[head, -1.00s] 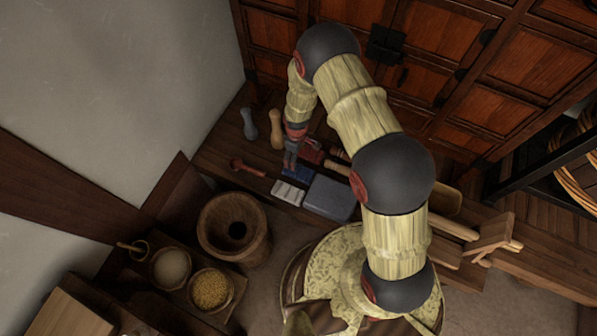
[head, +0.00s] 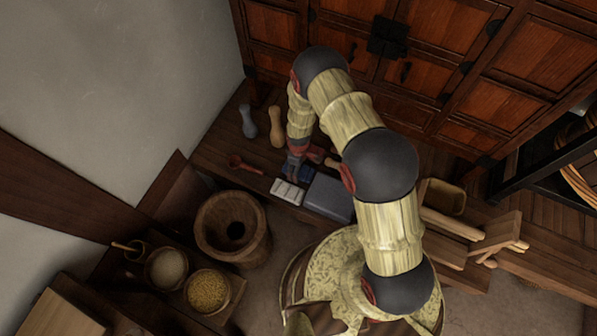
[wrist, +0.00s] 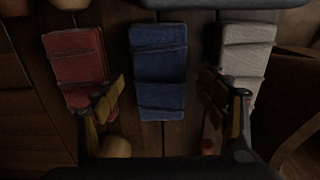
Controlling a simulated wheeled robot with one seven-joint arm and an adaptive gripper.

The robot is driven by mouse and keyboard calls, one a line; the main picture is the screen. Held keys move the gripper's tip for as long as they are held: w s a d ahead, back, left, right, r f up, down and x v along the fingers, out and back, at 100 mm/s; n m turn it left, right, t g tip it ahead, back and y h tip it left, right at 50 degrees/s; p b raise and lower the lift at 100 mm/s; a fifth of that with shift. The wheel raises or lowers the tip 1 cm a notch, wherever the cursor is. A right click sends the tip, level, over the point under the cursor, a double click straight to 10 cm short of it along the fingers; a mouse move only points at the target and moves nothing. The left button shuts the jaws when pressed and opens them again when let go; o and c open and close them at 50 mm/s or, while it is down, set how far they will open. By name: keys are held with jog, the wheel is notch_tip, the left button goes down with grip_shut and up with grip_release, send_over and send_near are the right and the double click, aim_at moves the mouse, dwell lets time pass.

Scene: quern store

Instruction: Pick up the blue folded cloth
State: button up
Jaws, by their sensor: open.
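The blue folded cloth (wrist: 158,68) lies flat on the wooden bench in the middle of the wrist view, long side running up the picture. A red folded cloth (wrist: 76,66) lies to its left and a whitish folded cloth (wrist: 247,62) to its right, each with a gap. My gripper (wrist: 164,90) is open and empty, with one finger on each side of the blue cloth, over or beside the neighbouring cloths. In the head view my gripper (head: 293,168) is low over the bench and partly hides the blue cloth (head: 306,172). Contact with the cloth cannot be told.
A grey block (head: 328,197) and the whitish cloth (head: 287,192) lie close by on the bench. A wooden mortar (head: 232,228) stands in front. A cabinet (head: 425,62) rises behind.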

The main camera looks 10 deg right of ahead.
jog(key=shift+r, duration=0.1)
jog(key=shift+c, duration=0.4)
jog(key=c, duration=1.1)
jog(key=shift+c, duration=0.7)
